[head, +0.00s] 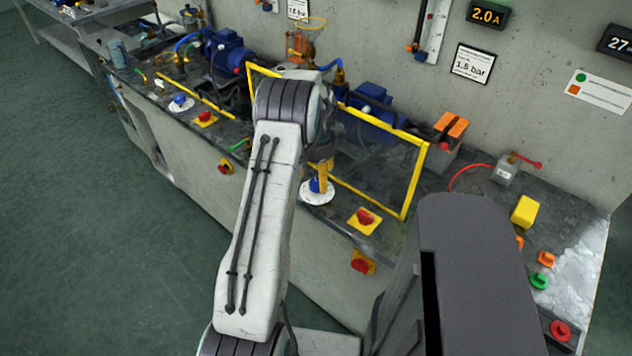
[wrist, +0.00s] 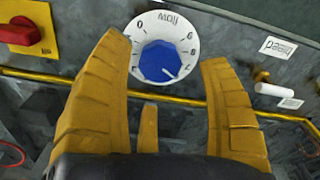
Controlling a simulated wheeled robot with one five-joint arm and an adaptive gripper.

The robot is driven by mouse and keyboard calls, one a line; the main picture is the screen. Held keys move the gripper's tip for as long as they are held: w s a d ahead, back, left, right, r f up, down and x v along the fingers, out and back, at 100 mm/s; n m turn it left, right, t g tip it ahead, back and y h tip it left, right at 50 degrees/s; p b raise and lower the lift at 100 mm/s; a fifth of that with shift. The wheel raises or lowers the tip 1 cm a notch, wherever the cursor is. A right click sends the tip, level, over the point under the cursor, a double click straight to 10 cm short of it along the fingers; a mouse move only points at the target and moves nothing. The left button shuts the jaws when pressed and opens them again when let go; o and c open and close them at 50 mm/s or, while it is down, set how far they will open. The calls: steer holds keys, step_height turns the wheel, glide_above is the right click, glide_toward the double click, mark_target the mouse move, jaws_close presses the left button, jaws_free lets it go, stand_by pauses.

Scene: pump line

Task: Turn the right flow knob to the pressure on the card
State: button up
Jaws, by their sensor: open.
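The right flow knob (head: 315,185) is blue on a white dial on the bench front, below my gripper (head: 323,172) in the head view. In the wrist view the blue knob (wrist: 158,62) lies between the tips of my open gripper (wrist: 164,52), with no finger visibly touching it. Its white mark points to the lower right of the picture. The dial's "flow" lettering and numbers appear upside down, and its lower left is partly hidden by a finger. A card (head: 473,64) on the wall above seems to read 1.5 bar; the digits are small.
A yellow rail (head: 412,182) frames the pump bay behind the knob. A red switch on a yellow plate (head: 363,220) is to the right; in the wrist view a red switch (wrist: 22,32) is at upper left. Another blue knob (head: 180,100) stands further left. A second card (head: 298,8) hangs higher.

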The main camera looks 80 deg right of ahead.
mark_target(317, 182)
steer(key=shift+f, duration=1.5)
steer(key=shift+c, duration=0.3)
steer(key=c, duration=1.1)
steer(key=shift+m+b, duration=0.3)
steer(key=shift+m, duration=0.4)
steer(key=o, duration=1.2)
steer(key=shift+c, duration=0.2)
